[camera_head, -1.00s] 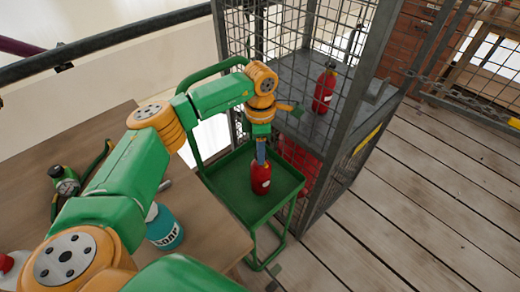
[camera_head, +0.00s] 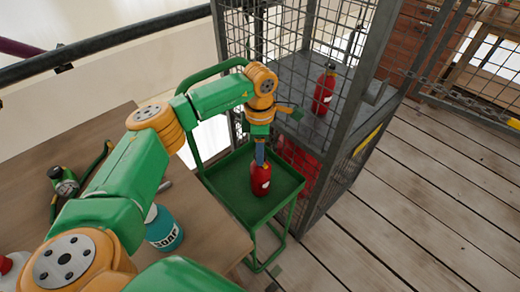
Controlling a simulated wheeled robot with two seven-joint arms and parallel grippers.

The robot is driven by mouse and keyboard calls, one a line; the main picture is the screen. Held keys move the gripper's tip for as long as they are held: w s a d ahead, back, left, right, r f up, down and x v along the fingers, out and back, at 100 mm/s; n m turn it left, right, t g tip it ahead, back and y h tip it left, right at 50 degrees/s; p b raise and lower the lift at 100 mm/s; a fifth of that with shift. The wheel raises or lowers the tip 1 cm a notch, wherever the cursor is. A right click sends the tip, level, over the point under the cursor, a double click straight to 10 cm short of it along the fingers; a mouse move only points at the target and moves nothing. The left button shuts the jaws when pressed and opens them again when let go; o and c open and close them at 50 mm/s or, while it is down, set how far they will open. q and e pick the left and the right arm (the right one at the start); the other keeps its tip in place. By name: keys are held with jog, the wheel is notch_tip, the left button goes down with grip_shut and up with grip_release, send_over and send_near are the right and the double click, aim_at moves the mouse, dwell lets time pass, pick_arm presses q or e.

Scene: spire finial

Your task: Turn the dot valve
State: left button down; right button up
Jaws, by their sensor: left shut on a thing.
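A red bottle (camera_head: 261,180) with a dark top and a small pale mark stands upright on the green cart's tray (camera_head: 236,199). My left gripper (camera_head: 260,163) points down from above and is shut on the top of this bottle. The fingers and wrist hide most of the top. A second red bottle (camera_head: 324,90) with a dark top stands on the grey shelf inside the mesh cage. I cannot tell which part is the dot valve. My right gripper is not in view.
The wire mesh cage (camera_head: 345,125) stands right beside the cart. The plank floor (camera_head: 410,215) at the right is clear.

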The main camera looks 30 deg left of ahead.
pick_arm(q)
jog(key=shift+f, duration=0.1)
dwell(0.5)
jog(key=shift+c, duration=2.1)
grip_release()
notch_tip(320, 180, up, 7)
jog(key=shift+r, duration=0.1)
jog(key=shift+b, duration=0.35)
